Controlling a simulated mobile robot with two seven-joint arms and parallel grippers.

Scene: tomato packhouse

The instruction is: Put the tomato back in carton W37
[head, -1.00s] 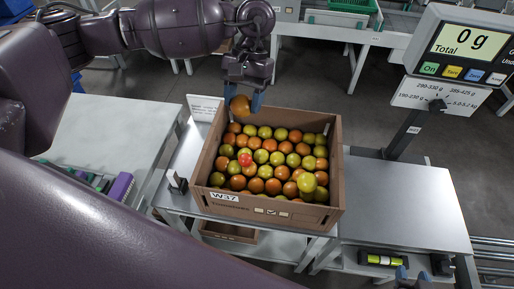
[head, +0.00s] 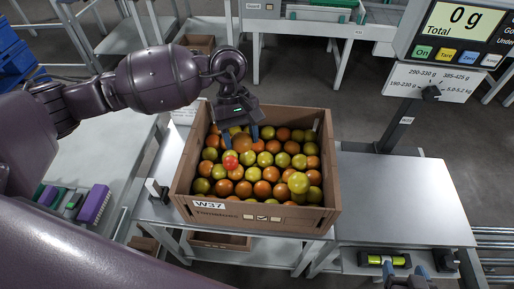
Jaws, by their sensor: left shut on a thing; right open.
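Carton W37 (head: 262,214) is a brown box on the metal bench, filled with green, orange and red tomatoes. My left gripper (head: 241,136) reaches down inside the carton's back part, its blue fingers shut on an orange tomato (head: 243,144). That tomato is at the level of the other tomatoes; I cannot tell whether it touches them. My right gripper (head: 420,276) shows only partly at the bottom right edge, open, apart from the carton.
A scale display (head: 455,32) reading 0 g stands at the right on a post. The bench top (head: 400,195) right of the carton is bare. A spirit level (head: 384,260) lies at the lower right. Purple and green items (head: 92,205) lie on the left table.

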